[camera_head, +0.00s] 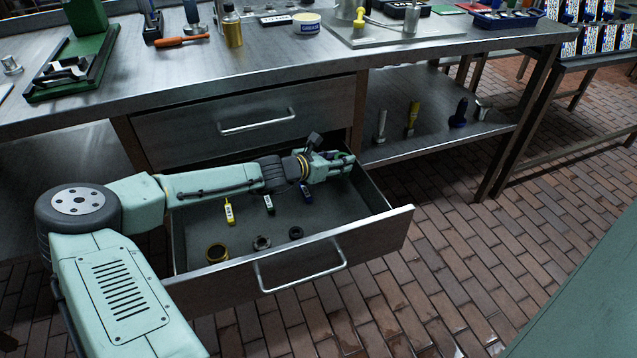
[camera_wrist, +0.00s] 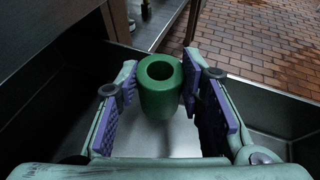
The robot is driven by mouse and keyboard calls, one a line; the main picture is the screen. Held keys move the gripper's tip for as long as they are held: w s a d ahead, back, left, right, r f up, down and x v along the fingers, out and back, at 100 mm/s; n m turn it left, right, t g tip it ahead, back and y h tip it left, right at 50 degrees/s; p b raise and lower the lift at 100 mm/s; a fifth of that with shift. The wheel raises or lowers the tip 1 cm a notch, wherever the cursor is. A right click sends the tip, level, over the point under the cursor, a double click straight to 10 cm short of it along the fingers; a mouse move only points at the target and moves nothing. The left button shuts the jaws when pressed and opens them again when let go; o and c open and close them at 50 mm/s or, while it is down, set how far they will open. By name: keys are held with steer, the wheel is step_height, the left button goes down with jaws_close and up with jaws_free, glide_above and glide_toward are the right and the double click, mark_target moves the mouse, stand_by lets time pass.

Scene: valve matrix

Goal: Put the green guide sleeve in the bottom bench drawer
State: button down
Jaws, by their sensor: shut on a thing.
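The green guide sleeve (camera_wrist: 160,98) is a short hollow cylinder, upright between the pads of my gripper (camera_wrist: 160,90) in the wrist view. My gripper is shut on it. In the head view my gripper (camera_head: 343,160) is at the back right of the open bottom drawer (camera_head: 335,250), over or inside it. The sleeve is mostly hidden there by the fingers. I cannot tell whether the sleeve touches the drawer floor.
The upper drawer (camera_head: 230,122) is shut. A shelf with tools (camera_head: 413,118) lies to the right.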

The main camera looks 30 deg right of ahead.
mark_target(336, 177)
steer(key=shift+f, duration=3.05)
steer(key=shift+f, duration=0.2)
steer(key=c, duration=1.1)
jaws_free()
steer(key=shift+r, duration=0.1)
